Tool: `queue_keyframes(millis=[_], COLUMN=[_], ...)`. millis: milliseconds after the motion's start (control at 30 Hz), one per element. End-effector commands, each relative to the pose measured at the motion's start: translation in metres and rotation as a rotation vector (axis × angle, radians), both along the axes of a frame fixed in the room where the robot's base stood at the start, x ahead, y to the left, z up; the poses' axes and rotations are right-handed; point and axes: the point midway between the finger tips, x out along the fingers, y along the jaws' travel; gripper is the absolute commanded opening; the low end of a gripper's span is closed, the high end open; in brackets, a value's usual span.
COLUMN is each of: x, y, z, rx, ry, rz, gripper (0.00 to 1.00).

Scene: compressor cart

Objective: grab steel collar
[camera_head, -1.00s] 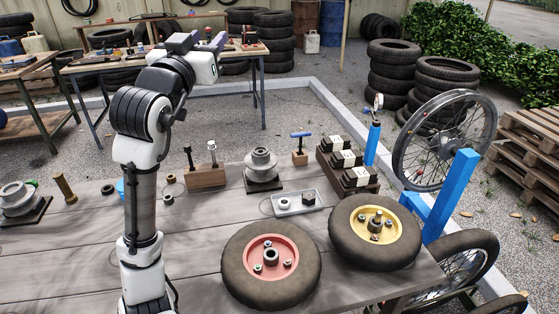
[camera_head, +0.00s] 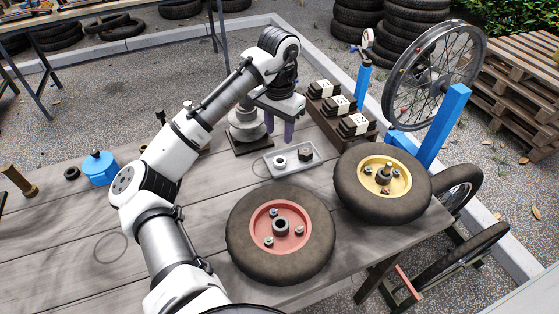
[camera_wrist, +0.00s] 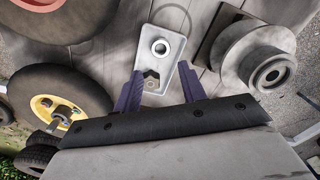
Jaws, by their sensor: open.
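A small tray (camera_head: 268,170) lies on the bench behind the red-hubbed wheel. The pale steel collar (camera_head: 280,161), a ring with a hole, sits in its left part. A darker hex nut (camera_head: 305,154) sits in the right part. My gripper (camera_head: 279,134) is open and empty above the back of the tray, its purple fingers pointing down. In the wrist view the collar (camera_wrist: 161,47) lies beyond the fingertips.
A stepped metal pulley (camera_head: 246,124) stands close left of the tray, partly behind my arm. A red-hubbed wheel (camera_head: 250,245) and a yellow-hubbed wheel (camera_head: 350,195) lie in front and to the right. A box of dark blocks (camera_head: 360,140) stands behind. The bench's left front is clear.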

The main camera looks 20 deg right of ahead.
Motion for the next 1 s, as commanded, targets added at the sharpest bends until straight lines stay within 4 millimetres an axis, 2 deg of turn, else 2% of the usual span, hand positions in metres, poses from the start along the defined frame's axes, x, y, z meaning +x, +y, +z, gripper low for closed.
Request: queue_keyframes(millis=[33,200,467,700,800,1000], x=[-0.001,0.000,0.000,-0.001,-0.001,-0.001], y=[0.000,0.000,0.001,0.001,0.001,0.001], z=[-0.012,-0.039,-0.057,-0.092,-0.100,-0.102], rx=[-0.003,-0.004,-0.002,-0.003,-0.003,-0.003], ry=[0.004,0.001,-0.001,-0.002,-0.002,-0.002], rz=[0.000,0.001,0.002,0.002,0.001,0.001], gripper=[0.41,0.41,0.41,0.41,0.41,0.41])
